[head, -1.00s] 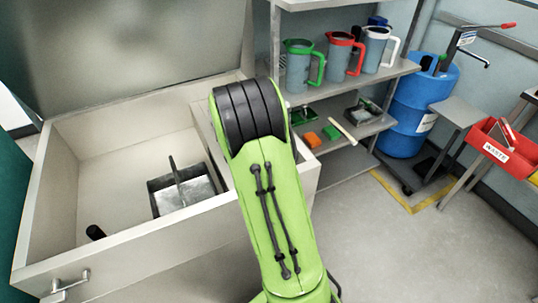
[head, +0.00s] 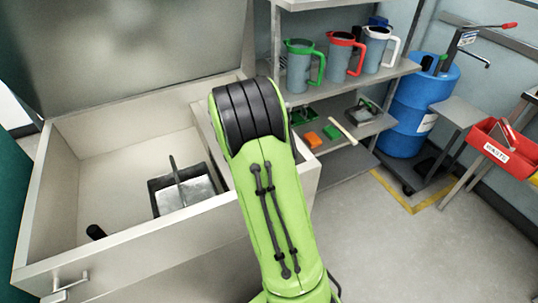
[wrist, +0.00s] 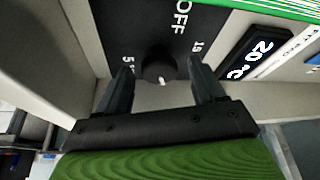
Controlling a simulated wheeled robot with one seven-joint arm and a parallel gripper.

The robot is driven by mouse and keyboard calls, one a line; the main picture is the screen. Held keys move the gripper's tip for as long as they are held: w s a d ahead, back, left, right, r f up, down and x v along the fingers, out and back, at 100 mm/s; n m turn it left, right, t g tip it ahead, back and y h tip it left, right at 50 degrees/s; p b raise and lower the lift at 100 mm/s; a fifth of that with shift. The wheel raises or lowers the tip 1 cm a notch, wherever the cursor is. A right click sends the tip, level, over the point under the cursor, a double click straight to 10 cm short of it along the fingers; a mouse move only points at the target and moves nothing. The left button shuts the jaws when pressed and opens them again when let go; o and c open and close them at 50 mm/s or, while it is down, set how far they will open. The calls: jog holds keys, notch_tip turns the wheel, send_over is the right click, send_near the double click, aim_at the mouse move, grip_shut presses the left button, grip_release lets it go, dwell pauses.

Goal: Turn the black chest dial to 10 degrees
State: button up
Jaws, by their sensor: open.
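The black chest dial (wrist: 158,69) is a round knob on a dark panel (wrist: 118,25) in the wrist view. A small white mark shows on its edge toward my gripper. White labels read OFF at the upper right, 5 at the left and what looks like 15 at the right; I see no 10 label. My gripper (wrist: 161,61) is open, with one finger on each side of the knob. I cannot tell whether the fingers touch it. The open chest (head: 100,165) stands at the left in the head view; my arm hides the dial and gripper there.
A lit display (wrist: 255,57) reading 20 °C sits right of the panel. The chest holds a dark metal container (head: 162,202). A shelf (head: 345,85) with several jugs, a blue barrel (head: 408,115) and a red bin (head: 500,150) stand at the right. The floor between is clear.

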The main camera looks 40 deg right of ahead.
jog(key=p+v, duration=0.4)
jog(key=v, duration=1.1)
jog(key=shift+a+r, duration=0.2)
jog(key=shift+r, duration=0.1)
jog(key=s+a+r+n+t+y+p, duration=0.2)
jog(key=s+a+r+n+t, duration=0.2)
jog(key=s+a+r+n, duration=0.55)
jog(key=s+a+f+n+t+y, duration=0.1)
jog(key=s+a+f+n+y, duration=0.1)
jog(key=s+a+n, duration=0.6)
jog(key=shift+s+a+f+t, duration=0.3)
jog(key=shift+s+a+f, duration=0.1)
jog(key=shift+s+a, duration=0.75)
jog(key=shift+d, duration=0.15)
